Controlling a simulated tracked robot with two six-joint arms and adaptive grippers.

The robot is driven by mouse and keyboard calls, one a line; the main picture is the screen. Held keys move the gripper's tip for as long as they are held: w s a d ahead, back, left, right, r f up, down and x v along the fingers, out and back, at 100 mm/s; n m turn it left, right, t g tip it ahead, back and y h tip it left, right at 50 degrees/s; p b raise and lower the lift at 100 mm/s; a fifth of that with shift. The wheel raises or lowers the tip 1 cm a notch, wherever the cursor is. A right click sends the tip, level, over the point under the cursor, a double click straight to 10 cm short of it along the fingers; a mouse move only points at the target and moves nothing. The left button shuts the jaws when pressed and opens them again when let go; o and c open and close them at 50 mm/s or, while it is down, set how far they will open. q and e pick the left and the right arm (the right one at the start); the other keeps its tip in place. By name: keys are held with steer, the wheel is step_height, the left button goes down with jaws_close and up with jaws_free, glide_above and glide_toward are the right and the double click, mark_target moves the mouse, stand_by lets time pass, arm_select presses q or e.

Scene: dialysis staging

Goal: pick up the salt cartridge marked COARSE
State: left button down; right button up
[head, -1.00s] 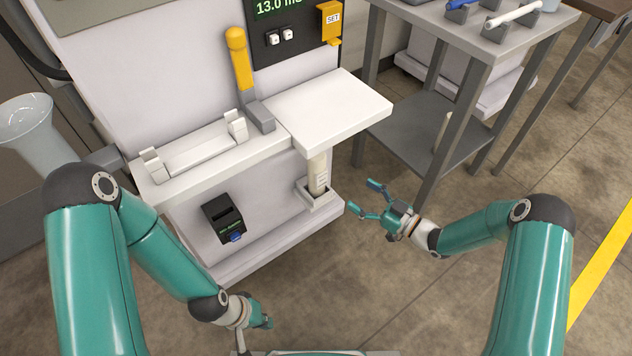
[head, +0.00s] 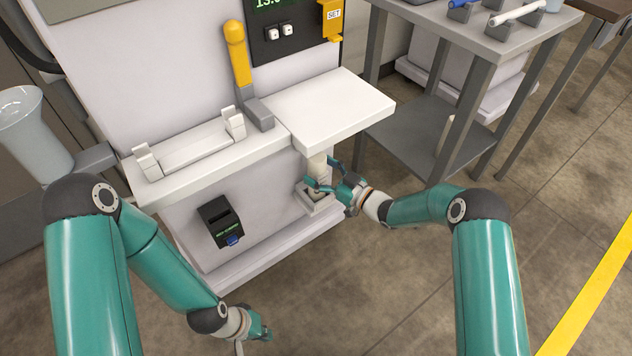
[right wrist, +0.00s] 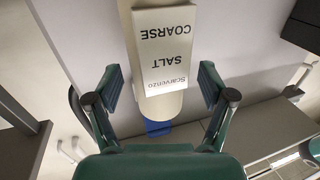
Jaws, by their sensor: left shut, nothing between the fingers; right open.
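The salt cartridge (head: 317,163) is a pale upright cylinder under the white shelf on the front of the machine. In the right wrist view the cartridge (right wrist: 163,103) carries a white label reading Scarvenzo SALT COARSE, seen upside down. My right gripper (head: 321,172) is open at the cartridge and hides part of it in the head view. In the right wrist view the open fingers (right wrist: 162,84) lie to either side of the cartridge, with gaps on both sides. My left gripper (head: 264,328) is shut and empty, low near the floor and away from the cartridge.
The cartridge's foot is in a small bracket (head: 326,207). The white shelf (head: 335,108) overhangs it. A black device (head: 220,222) with a blue tab is to the left. A grey side table (head: 475,35) stands right, with a pale cylinder (head: 445,133) on its lower shelf.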

steer(key=shift+w+a, duration=0.35)
steer(key=shift+a, duration=0.1)
steer(key=c, duration=1.4)
steer(key=shift+r, duration=0.1)
